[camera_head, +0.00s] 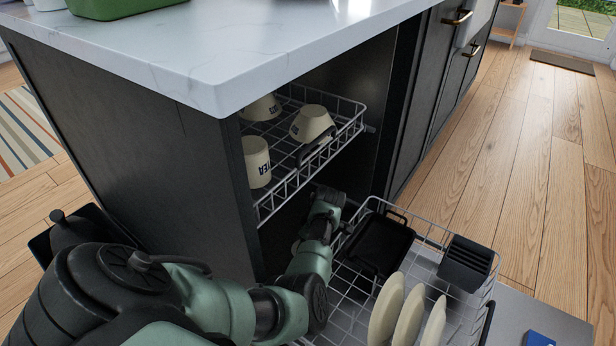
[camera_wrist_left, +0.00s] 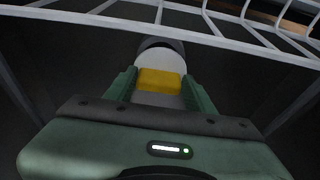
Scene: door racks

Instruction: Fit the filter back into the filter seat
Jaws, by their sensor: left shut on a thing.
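In the left wrist view, my left gripper (camera_wrist_left: 160,92) is shut on the filter (camera_wrist_left: 158,62), a pale rounded body with a yellow grip block (camera_wrist_left: 160,80) between the green fingers. A dark curved edge lies just beyond the filter's far end; I cannot tell whether it is the filter seat or shadow. In the head view, my left arm reaches into the dishwasher between the racks; its fingers and the filter are hidden there. The filter seat cannot be made out clearly. My right gripper is not in view.
The upper rack (camera_head: 293,187) holds several cream cups. The pulled-out lower rack (camera_head: 345,290) holds a black tray (camera_head: 380,243), a black basket (camera_head: 466,262) and several plates (camera_head: 408,315). A white countertop (camera_head: 215,55) overhangs the opening. White rack wires (camera_wrist_left: 215,38) cross above the gripper in the wrist view.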

